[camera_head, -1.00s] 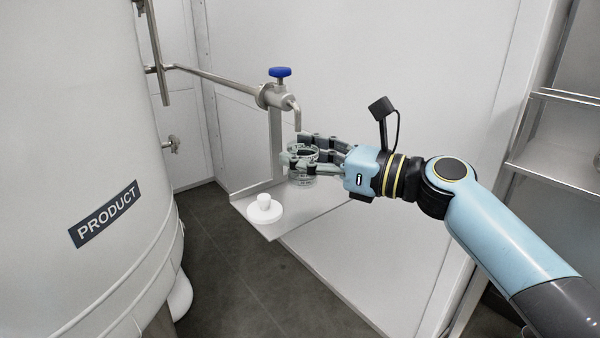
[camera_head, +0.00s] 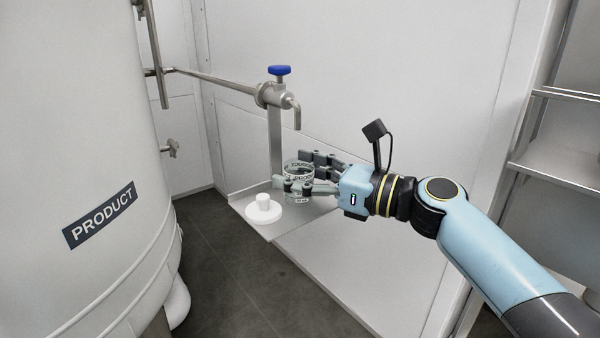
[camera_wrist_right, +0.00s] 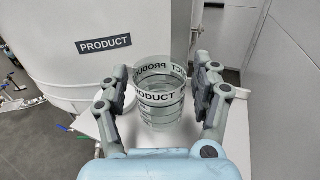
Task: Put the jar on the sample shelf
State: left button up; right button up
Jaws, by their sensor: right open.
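A clear glass jar (camera_head: 298,183) with a "PRODUCT" label stands on the small metal ledge under the spout. It also shows in the right wrist view (camera_wrist_right: 160,108). My right gripper (camera_head: 305,172) is open around the jar, one finger on each side. In the right wrist view, gaps show between the finger pads and the jar. Inside the jar, the contents look clear, and I cannot tell whether it holds liquid. The shelf unit (camera_head: 565,165) at the right edge has metal boards; I cannot tell whether it is the sample shelf. My left gripper is out of view.
A white lid with a knob (camera_head: 263,209) lies on the ledge (camera_head: 268,232), left of the jar. A spout with a blue-handled valve (camera_head: 280,71) hangs above. A large white tank (camera_head: 80,150) labelled "PRODUCT" fills the left. Dark floor lies between.

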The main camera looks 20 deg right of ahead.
jog(key=shift+r, duration=0.1)
